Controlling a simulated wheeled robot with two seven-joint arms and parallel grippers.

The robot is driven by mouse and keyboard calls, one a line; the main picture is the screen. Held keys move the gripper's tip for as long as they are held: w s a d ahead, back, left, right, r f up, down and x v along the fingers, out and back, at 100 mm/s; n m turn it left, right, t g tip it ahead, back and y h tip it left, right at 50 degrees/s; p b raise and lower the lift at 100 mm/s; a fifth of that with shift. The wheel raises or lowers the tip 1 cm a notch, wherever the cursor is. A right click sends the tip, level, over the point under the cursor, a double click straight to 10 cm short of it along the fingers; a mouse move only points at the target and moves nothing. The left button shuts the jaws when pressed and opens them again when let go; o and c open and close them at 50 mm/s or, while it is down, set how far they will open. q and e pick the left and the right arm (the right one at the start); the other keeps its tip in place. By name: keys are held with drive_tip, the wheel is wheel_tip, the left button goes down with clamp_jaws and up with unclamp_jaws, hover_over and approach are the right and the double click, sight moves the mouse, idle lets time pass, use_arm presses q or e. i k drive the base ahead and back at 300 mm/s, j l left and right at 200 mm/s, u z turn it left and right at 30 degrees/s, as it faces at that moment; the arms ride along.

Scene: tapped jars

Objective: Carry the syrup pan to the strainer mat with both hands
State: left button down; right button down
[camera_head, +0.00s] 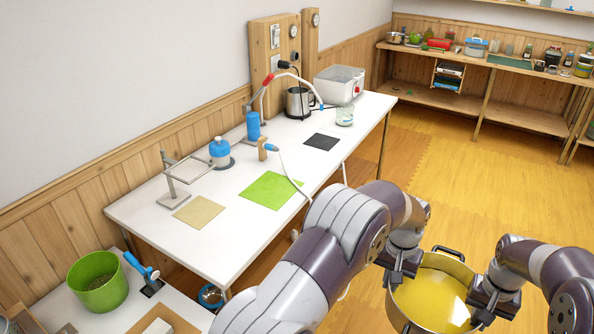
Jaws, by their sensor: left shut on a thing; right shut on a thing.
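The syrup pan (441,262) is a round, brass-coloured pan with yellow syrup (432,298) inside, at the lower right. It is off the table, over the floor, and looks roughly level. My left gripper (398,274) is shut at its left side and my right gripper (484,300) is shut at its right side. The jaws hide what they hold there. A dark handle shows at the far rim. On the white table, a tan mat (199,212) lies in front of a metal frame stand (174,197). I cannot tell for certain that it is the strainer mat.
A green bucket (98,282) stands lower left. Open floor lies right of the table.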

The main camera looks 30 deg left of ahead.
sight(272, 188)
drive_tip(key=i+u, duration=0.15)
drive_tip(key=i, duration=0.65)
drive_tip(key=i+l+u, duration=0.15)
drive_tip(key=i, duration=0.6)
drive_tip(key=i+j+u, duration=0.1)
drive_tip(key=u, duration=0.35)
drive_tip(key=i+l+u, duration=0.1)
drive_tip(key=i+u, duration=0.45)
drive_tip(key=u, duration=0.35)
drive_tip(key=i+l+u, duration=0.2)
drive_tip(key=u, duration=0.65)
